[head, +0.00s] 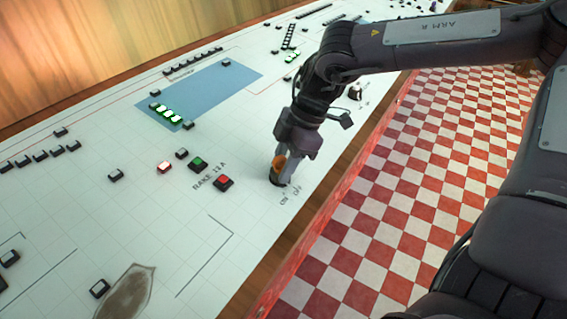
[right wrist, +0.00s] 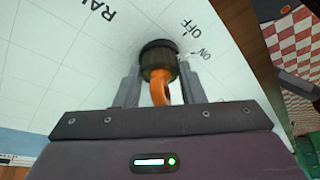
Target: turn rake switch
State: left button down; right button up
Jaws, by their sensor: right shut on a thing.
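The rake switch (right wrist: 157,62) is a round dark knob with an orange handle, set on the white panel (head: 130,215). Its orange part (head: 278,162) shows in the head view, partly hidden by my right gripper (head: 279,176). In the right wrist view the two fingers of my right gripper (right wrist: 158,88) stand on either side of the knob, shut on it. The words OFF and ON are printed on the panel beside the knob. My left gripper is not in view.
Other small buttons lie across the panel. The wooden panel edge and red-and-white checkered floor (head: 430,180) are to the right.

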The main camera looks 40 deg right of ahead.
jog(key=shift+n, duration=0.6)
jog(key=shift+w+n+g, duration=0.1)
jog(key=shift+n+g, duration=0.4)
jog(key=shift+n, duration=0.2)
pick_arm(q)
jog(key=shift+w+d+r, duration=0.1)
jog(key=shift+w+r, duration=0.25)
pick_arm(e)
jog(key=shift+n, duration=0.6)
jog(key=shift+w+n+g, duration=0.1)
jog(key=shift+n+g, duration=0.4)
jog(key=o, duration=1)
jog(key=shift+r, duration=0.1)
